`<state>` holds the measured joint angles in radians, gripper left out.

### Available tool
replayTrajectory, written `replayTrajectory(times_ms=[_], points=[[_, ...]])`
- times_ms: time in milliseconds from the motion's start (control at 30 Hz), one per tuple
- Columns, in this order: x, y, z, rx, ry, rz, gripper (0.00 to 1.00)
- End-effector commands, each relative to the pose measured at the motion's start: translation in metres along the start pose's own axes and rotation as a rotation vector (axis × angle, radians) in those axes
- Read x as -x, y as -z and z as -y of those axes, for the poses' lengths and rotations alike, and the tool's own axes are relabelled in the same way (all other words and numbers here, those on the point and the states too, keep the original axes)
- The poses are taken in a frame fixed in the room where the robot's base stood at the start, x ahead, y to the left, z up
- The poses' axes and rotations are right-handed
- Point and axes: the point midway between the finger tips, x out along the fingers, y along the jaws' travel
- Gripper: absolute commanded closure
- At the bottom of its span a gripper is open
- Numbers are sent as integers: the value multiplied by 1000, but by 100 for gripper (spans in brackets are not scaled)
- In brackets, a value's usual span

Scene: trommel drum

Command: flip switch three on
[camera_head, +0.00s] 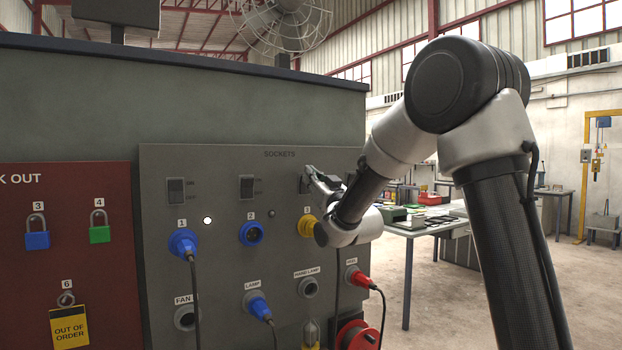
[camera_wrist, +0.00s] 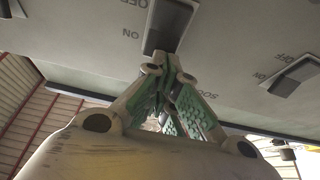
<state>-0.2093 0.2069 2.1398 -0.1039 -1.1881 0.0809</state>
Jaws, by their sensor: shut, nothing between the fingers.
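Switch three (camera_head: 304,185) is a dark rocker on the grey sockets panel (camera_head: 215,165), above the yellow socket labelled 3 (camera_head: 306,226). My gripper (camera_head: 309,172) partly hides it in the head view. In the wrist view, switch three (camera_wrist: 168,25) shows upside down at top centre. My gripper (camera_wrist: 165,68) is shut and empty, its fingertips close to the ON end of the switch. I cannot tell whether they touch it. The rocker's position is unclear.
Switch one (camera_head: 176,190) and switch two (camera_head: 247,187) are to the left. A white light (camera_head: 207,221) glows beside the blue plug (camera_head: 183,243); the light by socket two (camera_head: 271,213) is dark. Cables hang below. A red lock-out board (camera_head: 70,260) is at far left.

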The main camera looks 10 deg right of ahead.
Motion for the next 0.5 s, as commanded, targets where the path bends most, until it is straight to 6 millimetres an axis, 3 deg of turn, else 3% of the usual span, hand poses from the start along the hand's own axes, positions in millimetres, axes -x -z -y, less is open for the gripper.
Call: replayTrajectory(times_ms=[333,500], points=[[-11,9,0,1,0,205,100],[-19,10,0,0,0,226,100]])
